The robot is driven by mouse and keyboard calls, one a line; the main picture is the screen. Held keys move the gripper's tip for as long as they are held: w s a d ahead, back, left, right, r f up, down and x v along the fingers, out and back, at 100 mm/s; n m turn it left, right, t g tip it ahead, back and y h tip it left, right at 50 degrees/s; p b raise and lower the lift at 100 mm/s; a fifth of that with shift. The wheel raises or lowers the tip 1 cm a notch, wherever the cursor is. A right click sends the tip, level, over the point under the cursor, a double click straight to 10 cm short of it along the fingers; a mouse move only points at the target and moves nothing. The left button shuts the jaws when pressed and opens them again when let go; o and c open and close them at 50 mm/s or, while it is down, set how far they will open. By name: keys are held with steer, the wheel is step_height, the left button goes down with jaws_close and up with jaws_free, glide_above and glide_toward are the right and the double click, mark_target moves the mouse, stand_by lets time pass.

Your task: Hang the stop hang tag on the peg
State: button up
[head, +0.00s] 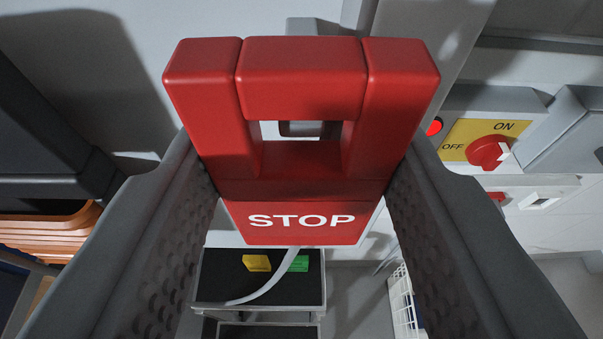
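The stop hang tag (304,189) is a thick red block with a rectangular opening near its top and a lower face reading "STOP" in white. It fills the upper middle of the head view. My gripper (300,190) has a grey, textured finger on each side of the tag, and both fingers press against its sides. The tag is held upright in front of a grey panel. The peg cannot be made out for certain; a small grey part (300,129) shows through the tag's opening.
A yellow ON/OFF plate with a red rotary switch (487,151) and a lit red lamp (434,127) are at the right. Below stands a black-topped cart (235,280) with yellow and green items. Orange stacked trays (45,232) are at the left, and a white basket (403,300) is lower right.

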steer(key=shift+w, duration=1.05)
steer(key=shift+w+f, duration=0.3)
steer(key=o, duration=1)
steer(key=shift+o, duration=0.2)
steer(key=s+r, duration=0.3)
steer(key=s, duration=0.9)
steer(key=s+r+t, duration=0.1)
steer(key=s+r, duration=0.2)
steer(key=s, duration=0.8)
steer(key=s+r, duration=0.3)
steer(key=s, duration=0.9)
steer(key=s+f+t, duration=0.1)
steer(key=s+f, duration=0.1)
steer(key=s, duration=1.4)
steer(key=shift+t, duration=0.4)
